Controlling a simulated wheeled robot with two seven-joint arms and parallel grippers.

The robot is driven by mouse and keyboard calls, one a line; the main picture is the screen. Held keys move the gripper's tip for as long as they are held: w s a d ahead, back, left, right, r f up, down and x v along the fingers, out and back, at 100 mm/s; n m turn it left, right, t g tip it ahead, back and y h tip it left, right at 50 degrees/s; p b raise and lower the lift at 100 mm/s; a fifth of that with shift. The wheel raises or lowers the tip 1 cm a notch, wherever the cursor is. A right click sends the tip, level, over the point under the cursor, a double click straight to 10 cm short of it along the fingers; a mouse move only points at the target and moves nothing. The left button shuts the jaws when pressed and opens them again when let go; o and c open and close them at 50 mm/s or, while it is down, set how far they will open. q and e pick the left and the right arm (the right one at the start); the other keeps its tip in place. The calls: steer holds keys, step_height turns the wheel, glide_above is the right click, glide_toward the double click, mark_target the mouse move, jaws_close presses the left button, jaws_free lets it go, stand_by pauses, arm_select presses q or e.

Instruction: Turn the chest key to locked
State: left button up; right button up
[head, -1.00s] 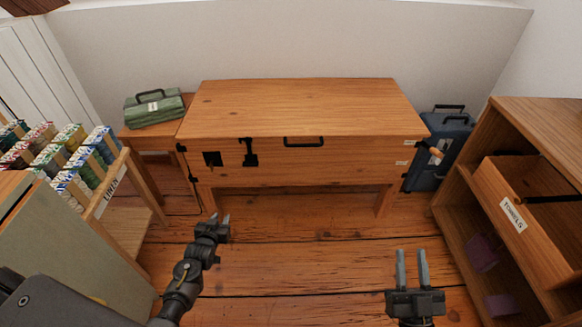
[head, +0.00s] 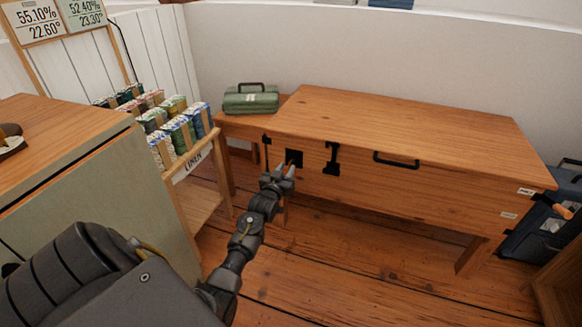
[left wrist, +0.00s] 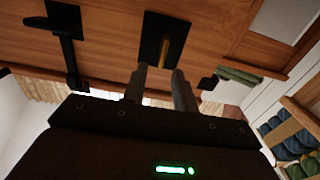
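The wooden chest (head: 420,180) stands on legs against the wall with its lid closed. On its front left is a black lock plate (head: 294,157), also in the left wrist view (left wrist: 152,27), where a brass-coloured key (left wrist: 165,50) sticks out of it. My left gripper (head: 279,172) is just in front of the plate. In the left wrist view my left gripper (left wrist: 160,74) has its two fingers apart, with the key beyond and between their tips; contact cannot be made out. My right gripper is out of view.
A black latch (head: 332,158) and a handle (head: 396,161) are on the chest front. A green toolbox (head: 251,98) is on a low table at its left. A rack of yarn (head: 178,130) and a cabinet (head: 110,200) crowd the left. Floor before the chest is clear.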

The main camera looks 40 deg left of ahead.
mark_target(289, 165)
arm_select(q)
steer(key=shift+b+x, duration=0.7)
steer(key=shift+x, duration=1.6)
jaws_close()
